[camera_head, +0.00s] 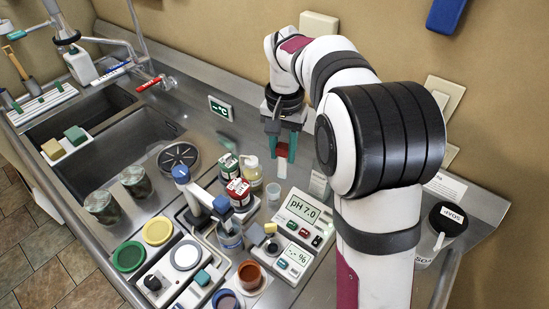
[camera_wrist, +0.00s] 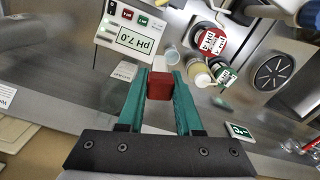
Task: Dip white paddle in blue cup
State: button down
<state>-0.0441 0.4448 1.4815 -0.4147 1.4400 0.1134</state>
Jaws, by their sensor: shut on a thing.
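My gripper (camera_head: 283,142) is shut on the red handle (camera_wrist: 160,86) of a paddle, above the steel counter near the back wall. Another cup with a blue rim (camera_head: 225,299) and dark contents sits at the front edge of the picture. The paddle is well apart from both.
A pH meter (camera_head: 302,212) stands right of the cups. An orange-brown cup (camera_head: 250,274) is in front.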

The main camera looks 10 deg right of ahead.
jog(key=s+a+r+n, duration=0.2)
jog(key=s+r+n, duration=0.3)
jog(key=s, duration=0.4)
jog(key=s+a+f+m, duration=0.2)
jog(key=s+a+f, duration=0.8)
jog(key=s+a, duration=0.45)
jog(key=f, duration=0.6)
jog(key=d+f, duration=0.1)
jog(key=f, duration=0.2)
jog(key=shift+f, duration=0.4)
notch_tip(320, 180, up, 8)
jog(key=shift+r, duration=0.25)
jog(key=shift+w, duration=0.1)
